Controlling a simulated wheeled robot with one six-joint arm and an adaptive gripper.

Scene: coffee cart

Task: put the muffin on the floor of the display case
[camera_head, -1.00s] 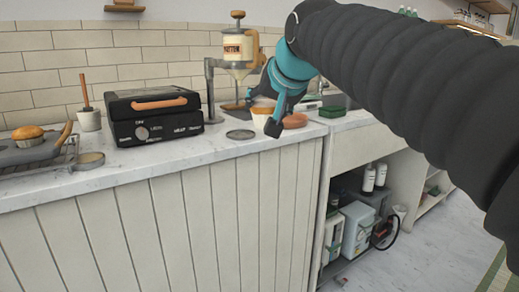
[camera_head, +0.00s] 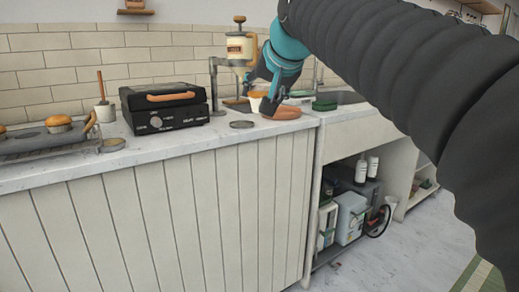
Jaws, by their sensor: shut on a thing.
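My gripper (camera_head: 261,97) is at the end of my dark arm with teal joints. Its fingers are shut on a muffin (camera_head: 256,101) with an orange-brown top and a pale cup. The muffin is partly hidden by the near finger. It appears above the counter's right part, in front of the dispenser; I cannot tell its exact height. Another muffin-like bun (camera_head: 58,124) sits on the tray at the left. No display case can be made out in view.
A dark tray (camera_head: 35,145) is at left. Free floor lies lower right.

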